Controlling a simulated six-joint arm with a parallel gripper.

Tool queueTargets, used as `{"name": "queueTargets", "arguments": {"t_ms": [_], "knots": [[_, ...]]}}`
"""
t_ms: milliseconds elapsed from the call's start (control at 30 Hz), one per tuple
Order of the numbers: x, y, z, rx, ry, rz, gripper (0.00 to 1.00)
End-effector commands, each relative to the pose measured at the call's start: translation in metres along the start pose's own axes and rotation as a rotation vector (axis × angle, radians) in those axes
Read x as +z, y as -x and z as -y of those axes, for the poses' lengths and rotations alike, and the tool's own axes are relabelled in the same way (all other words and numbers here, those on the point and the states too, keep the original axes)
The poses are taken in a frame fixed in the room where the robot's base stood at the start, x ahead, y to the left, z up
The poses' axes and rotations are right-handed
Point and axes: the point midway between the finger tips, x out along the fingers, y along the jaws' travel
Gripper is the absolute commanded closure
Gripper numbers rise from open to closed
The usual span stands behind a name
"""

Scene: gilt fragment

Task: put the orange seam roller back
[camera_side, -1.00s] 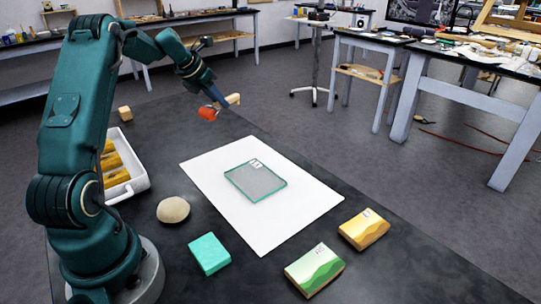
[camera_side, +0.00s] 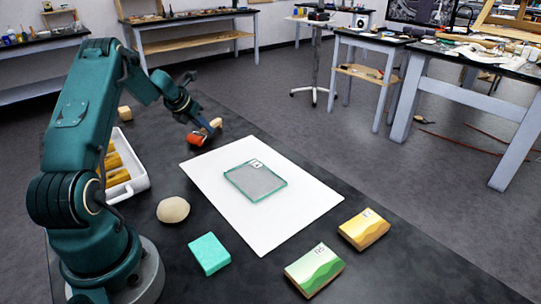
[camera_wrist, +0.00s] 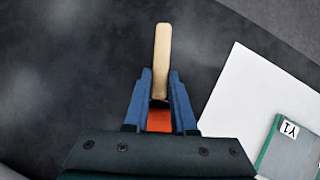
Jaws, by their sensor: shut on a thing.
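The orange seam roller (camera_side: 196,139) has an orange head and a pale wooden handle. My gripper (camera_side: 205,126) is shut on it, low over the far part of the dark table, beyond the white sheet's left corner. I cannot tell whether the roller touches the table. In the wrist view, the blue fingers of my gripper (camera_wrist: 160,95) are on either side of the roller (camera_wrist: 162,55). Its pale handle points away, past the fingertips, and the orange part shows between the fingers, partly hidden by the gripper body.
A white sheet (camera_side: 265,225) bears a green-edged glass panel (camera_side: 256,184). A white tray (camera_side: 142,184) with yellow-brown blocks, a small wooden block (camera_side: 124,113), a beige rounded lump (camera_side: 173,210), and teal (camera_side: 209,254), green (camera_side: 314,270) and yellow (camera_side: 364,229) blocks stand around.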

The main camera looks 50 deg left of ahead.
Motion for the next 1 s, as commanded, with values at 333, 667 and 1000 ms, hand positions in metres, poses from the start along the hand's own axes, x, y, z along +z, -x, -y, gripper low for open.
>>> {"name": "queueTargets", "arguments": {"t_ms": [333,667,1000], "knots": [[-0.001,-0.002,0.0,0.0,-0.001,0.0,1.0],[-0.001,-0.003,0.0,0.0,-0.001,0.001,0.46],[0.001,0.015,-0.001,0.001,0.0,0.002,0.46]]}}
